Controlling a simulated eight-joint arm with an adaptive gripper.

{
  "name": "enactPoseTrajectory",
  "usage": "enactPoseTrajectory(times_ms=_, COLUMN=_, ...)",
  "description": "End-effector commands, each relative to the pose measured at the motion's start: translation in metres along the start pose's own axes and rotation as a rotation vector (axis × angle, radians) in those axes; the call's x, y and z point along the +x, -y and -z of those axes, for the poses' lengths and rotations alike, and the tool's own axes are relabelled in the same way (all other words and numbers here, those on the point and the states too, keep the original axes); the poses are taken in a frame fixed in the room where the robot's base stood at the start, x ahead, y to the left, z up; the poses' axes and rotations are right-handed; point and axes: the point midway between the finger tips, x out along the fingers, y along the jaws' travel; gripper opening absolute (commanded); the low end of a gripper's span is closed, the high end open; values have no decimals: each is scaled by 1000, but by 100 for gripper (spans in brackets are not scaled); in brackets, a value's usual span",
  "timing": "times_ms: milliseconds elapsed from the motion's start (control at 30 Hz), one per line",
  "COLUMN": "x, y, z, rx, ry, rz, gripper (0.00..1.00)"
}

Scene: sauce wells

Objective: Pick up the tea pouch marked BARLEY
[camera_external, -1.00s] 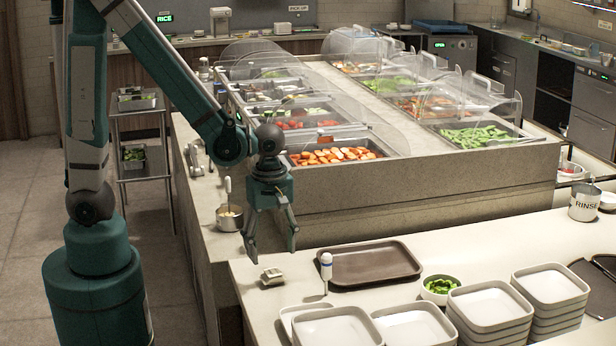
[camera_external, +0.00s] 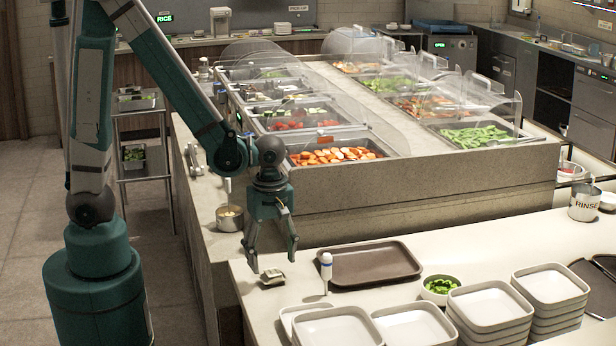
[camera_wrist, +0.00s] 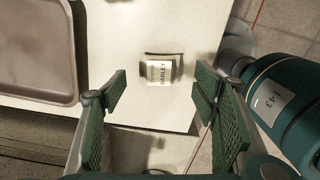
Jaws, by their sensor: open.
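The tea pouch (camera_external: 272,277) is a small pale packet lying on the light counter, left of the brown tray. In the wrist view the pouch (camera_wrist: 160,71) shows a label reading BARLEY and lies ahead of the fingertips, between their lines. My gripper (camera_external: 273,263) is open and empty, its fingers pointing down just above the pouch in the external view. The wrist view shows both green-padded fingers of my gripper (camera_wrist: 160,90) spread wide with a gap around the pouch. A dark edge shows along one side of the pouch.
White square dishes (camera_external: 335,327) stand at the front. The counter edge (camera_external: 236,290) is close on the left. A metal pot (camera_external: 229,212) sits behind.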

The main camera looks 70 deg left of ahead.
Motion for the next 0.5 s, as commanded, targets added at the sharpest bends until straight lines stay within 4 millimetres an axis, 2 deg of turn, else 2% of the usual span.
enactPoseTrajectory(times_ms=333, x=1, y=0, z=0, rx=0, ry=0, rz=0, gripper=60)
enactPoseTrajectory(times_ms=500, x=10, y=-1, z=1, rx=0, ry=0, rz=0, gripper=60)
